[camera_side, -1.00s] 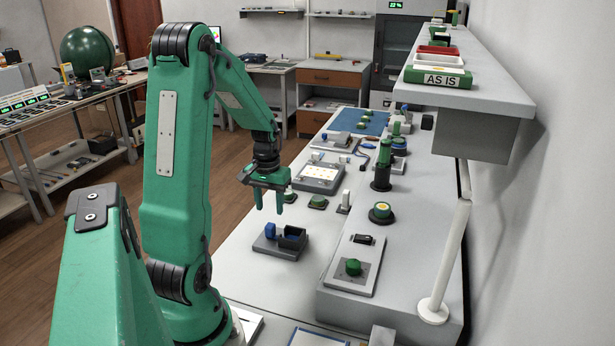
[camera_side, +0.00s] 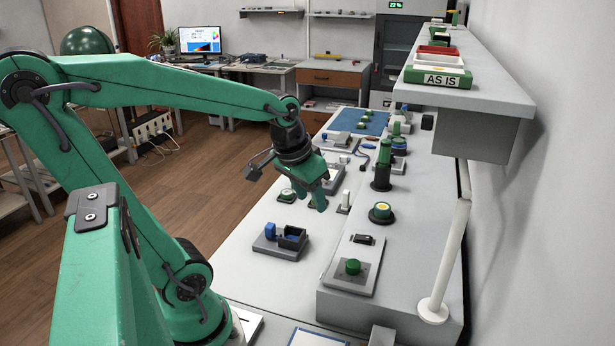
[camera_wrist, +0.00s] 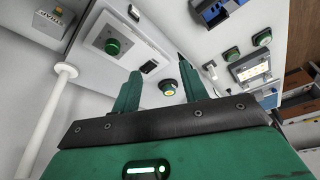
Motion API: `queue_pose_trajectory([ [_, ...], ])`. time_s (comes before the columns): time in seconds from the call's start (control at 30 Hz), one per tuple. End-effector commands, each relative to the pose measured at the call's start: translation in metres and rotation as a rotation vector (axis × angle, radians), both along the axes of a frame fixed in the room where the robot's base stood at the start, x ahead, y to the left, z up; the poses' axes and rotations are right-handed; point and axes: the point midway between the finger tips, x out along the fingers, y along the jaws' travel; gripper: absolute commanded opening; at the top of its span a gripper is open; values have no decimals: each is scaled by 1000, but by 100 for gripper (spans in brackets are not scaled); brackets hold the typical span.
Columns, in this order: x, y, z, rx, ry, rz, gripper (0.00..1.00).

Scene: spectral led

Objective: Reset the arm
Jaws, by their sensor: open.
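My green gripper (camera_side: 318,206) hangs over the white bench in the side view, its fingers pointing down and apart. It is open, and nothing shows between the fingers. It is above the bench near a small green-topped part (camera_side: 287,195) and a small upright white-topped part (camera_side: 344,200). In the wrist view the two gripper fingers (camera_wrist: 158,95) stand apart, with a round yellow-centred part (camera_wrist: 168,88) seen in the gap beyond them. My arm reaches across from the left.
A grey fixture with a blue block (camera_side: 270,231) stands on the bench in front of my gripper. A raised grey platform carries a green-knob plate (camera_side: 352,268), a yellow-centred round part (camera_side: 381,211) and a dark green cylinder (camera_side: 381,176). A white post (camera_side: 446,250) and overhead shelf (camera_side: 470,93) stand at right.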

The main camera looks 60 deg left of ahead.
Motion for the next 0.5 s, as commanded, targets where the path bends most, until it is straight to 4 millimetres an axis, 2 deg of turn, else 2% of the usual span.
queue_pose_trajectory([
  [0.03, -4, -12, 6, 6, -22, -36, 44],
  [0.2, -20, -44, 18, 14, -85, -137, 44],
  [0.33, -32, -62, 24, 17, -124, -202, 44],
  [0.5, -42, -74, 28, 17, -156, -251, 44],
])
